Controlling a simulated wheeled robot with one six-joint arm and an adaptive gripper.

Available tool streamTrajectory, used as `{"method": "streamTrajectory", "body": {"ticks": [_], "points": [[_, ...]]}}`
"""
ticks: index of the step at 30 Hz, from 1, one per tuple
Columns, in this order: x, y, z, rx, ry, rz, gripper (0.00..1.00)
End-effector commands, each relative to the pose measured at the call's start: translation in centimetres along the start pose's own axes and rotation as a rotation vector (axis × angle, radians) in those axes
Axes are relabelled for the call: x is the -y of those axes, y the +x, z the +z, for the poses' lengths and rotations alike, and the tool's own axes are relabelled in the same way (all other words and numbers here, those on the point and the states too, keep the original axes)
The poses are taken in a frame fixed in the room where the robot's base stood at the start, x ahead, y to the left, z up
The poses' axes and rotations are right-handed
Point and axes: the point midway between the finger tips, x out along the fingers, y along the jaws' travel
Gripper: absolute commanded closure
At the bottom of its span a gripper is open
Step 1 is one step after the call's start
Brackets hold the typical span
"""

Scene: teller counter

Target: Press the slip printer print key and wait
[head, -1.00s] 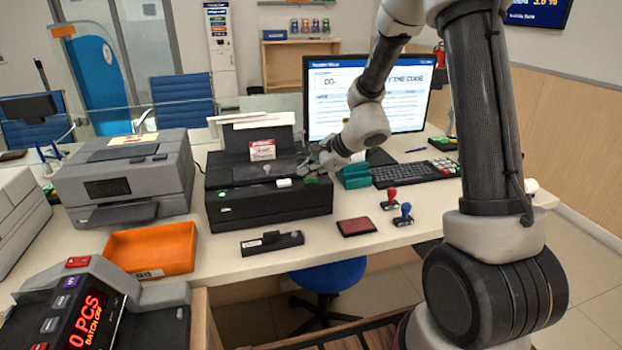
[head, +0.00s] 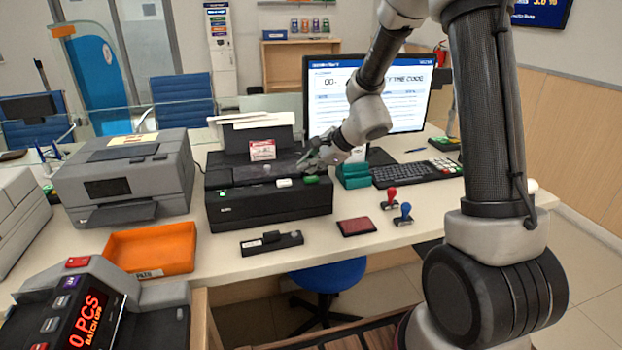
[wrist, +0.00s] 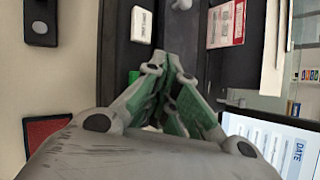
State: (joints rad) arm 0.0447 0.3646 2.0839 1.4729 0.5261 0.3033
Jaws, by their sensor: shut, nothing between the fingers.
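The slip printer (head: 268,206) is a black unit in the middle of the counter, with paper standing at its back. A green key (head: 311,180) and a white key (head: 284,183) sit on its front top edge. My gripper (head: 306,164) is shut and empty, above the printer's right side, just behind the green key. In the wrist view, my gripper's closed fingertips (wrist: 172,56) partly cover the green key (wrist: 133,76), while the white key (wrist: 141,24) is clear. I cannot read any lettering on the keys or tell whether the fingers touch the printer.
A teal block (head: 353,175) and a keyboard (head: 412,172) stand right of the printer, with the monitor (head: 330,118) behind. A grey printer (head: 125,182) and orange tray (head: 150,250) lie left. A red ink pad (head: 356,226) and two stamps (head: 403,213) are in front.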

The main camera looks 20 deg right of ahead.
Motion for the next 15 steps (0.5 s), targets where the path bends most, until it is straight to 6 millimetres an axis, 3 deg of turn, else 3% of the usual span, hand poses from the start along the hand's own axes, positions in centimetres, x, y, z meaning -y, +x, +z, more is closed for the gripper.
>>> {"method": "streamTrajectory", "body": {"ticks": [5, 15], "points": [[0.2, -0.2, 0.2, 0.001, 0.0, -0.001, 1.0], [1.8, -2.5, 1.9, 0.002, -0.002, -0.001, 1.0]]}}
